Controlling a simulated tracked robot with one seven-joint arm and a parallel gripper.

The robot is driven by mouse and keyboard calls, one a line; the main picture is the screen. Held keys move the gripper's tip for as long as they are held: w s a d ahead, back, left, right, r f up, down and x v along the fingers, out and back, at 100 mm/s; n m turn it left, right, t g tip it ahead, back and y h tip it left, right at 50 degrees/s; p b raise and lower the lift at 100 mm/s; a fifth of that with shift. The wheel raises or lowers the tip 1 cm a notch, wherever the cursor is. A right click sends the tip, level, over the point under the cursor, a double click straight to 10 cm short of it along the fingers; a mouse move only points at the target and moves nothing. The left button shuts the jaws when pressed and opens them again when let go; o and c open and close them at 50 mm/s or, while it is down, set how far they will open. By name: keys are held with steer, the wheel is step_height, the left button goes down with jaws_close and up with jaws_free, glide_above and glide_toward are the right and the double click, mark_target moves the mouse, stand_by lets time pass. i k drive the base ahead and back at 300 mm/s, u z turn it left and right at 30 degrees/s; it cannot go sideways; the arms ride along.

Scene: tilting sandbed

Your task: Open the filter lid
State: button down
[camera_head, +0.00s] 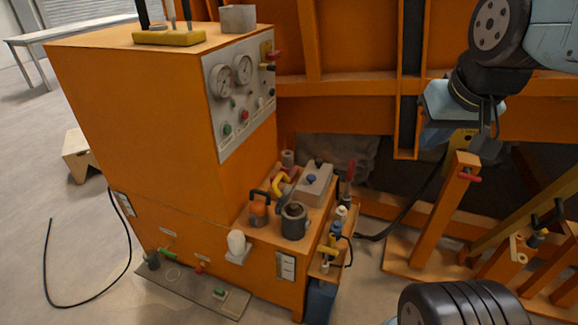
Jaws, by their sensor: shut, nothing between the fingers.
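An orange cabinet (135,105) has a low side shelf (262,238) crowded with small parts. A dark grey round canister (294,222) stands near the shelf's front, with a darker round top. I cannot tell for certain which of these bears the filter lid; neither looks clearly open. My gripper (487,146) is at the upper right, shut and empty, pointing down. It is well to the right of the shelf and touches none of its parts.
An orange pot with a black handle (259,210) and a white cup (236,243) crowd the canister's left. A tool rack (333,240) flanks the shelf's right. An orange post (445,205) with a red handle stands near my gripper. Orange beams fill the back.

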mark_target(283, 196)
steer(key=u, duration=0.1)
steer(key=k, duration=0.95)
steer(key=u, duration=0.45)
steer(key=i, duration=1.05)
steer(key=z, duration=0.05)
